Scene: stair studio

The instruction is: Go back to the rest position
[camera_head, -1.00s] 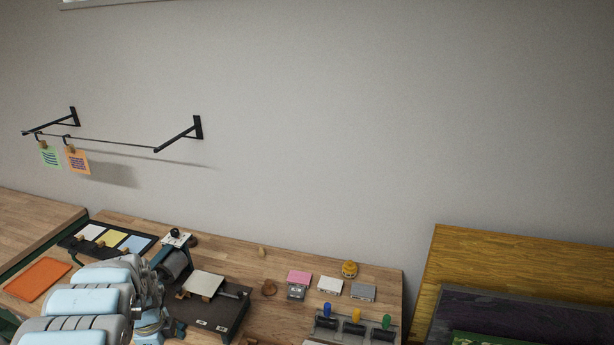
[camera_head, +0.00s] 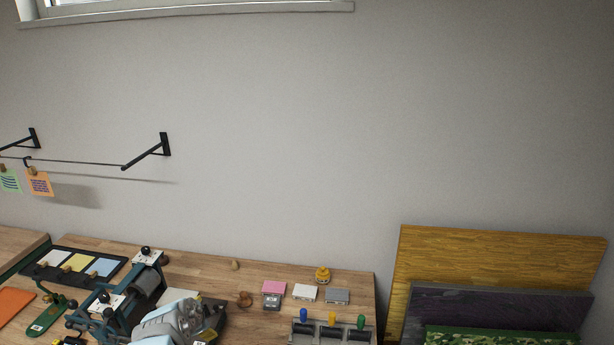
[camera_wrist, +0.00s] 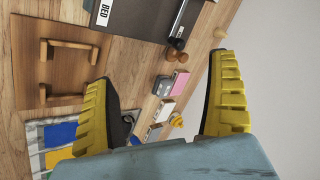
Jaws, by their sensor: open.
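My gripper (camera_wrist: 160,105) shows in the wrist view with its two yellow ribbed fingers wide apart and nothing between them. It is above the wooden workbench (camera_head: 200,264). Beyond the fingers lie a pink block (camera_wrist: 180,81) and a white block (camera_wrist: 165,107). In the head view my arm is at the lower left, in front of the black press (camera_head: 140,287), and covers part of it. The fingers cannot be made out there.
A rack with blue, yellow and green handles (camera_head: 331,328) stands at the bench front. Pink (camera_head: 274,287), white (camera_head: 304,292) and grey (camera_head: 337,296) blocks lie behind it. A wall rail (camera_head: 75,161) holds cards. Boards (camera_head: 495,250) lean at the right.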

